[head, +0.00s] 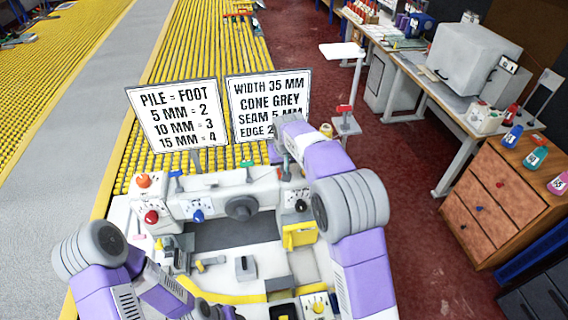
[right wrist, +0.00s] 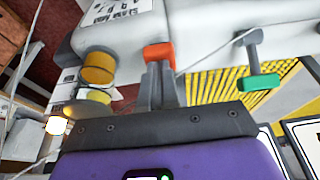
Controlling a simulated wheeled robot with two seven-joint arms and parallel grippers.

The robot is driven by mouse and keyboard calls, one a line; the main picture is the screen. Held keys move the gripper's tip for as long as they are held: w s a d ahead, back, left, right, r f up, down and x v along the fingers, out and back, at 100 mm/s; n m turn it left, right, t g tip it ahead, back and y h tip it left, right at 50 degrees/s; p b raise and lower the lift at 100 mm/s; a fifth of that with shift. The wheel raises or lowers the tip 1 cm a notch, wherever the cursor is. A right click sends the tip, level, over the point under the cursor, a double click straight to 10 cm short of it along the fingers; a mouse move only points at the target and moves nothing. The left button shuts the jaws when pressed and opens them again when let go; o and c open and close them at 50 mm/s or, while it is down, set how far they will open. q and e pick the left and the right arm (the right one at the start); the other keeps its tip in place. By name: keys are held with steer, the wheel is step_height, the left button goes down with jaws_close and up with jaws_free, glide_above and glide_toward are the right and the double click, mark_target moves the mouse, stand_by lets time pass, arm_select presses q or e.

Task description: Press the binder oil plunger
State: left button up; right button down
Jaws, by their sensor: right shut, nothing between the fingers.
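The white binder machine (head: 215,200) stands in front of me with knobs and levers along its top and front. My right gripper (head: 285,168) is over the right part of its top and points down. In the right wrist view its fingers (right wrist: 160,75) are shut with nothing between them. An orange-red cap (right wrist: 159,55), which looks like the oil plunger, is right at the fingertips; I cannot tell whether they touch it.
A green-ended lever (right wrist: 259,82) sticks out beside the cap. Two sign boards (head: 178,114) stand behind the machine. A wooden drawer cabinet (head: 510,195) and a workbench are to the right, beyond red floor.

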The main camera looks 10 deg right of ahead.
step_height(320, 180, up, 5)
steer(key=p, duration=0.3)
steer(key=shift+f, duration=0.1)
steer(key=v, duration=0.9)
steer(key=shift+b, duration=0.45)
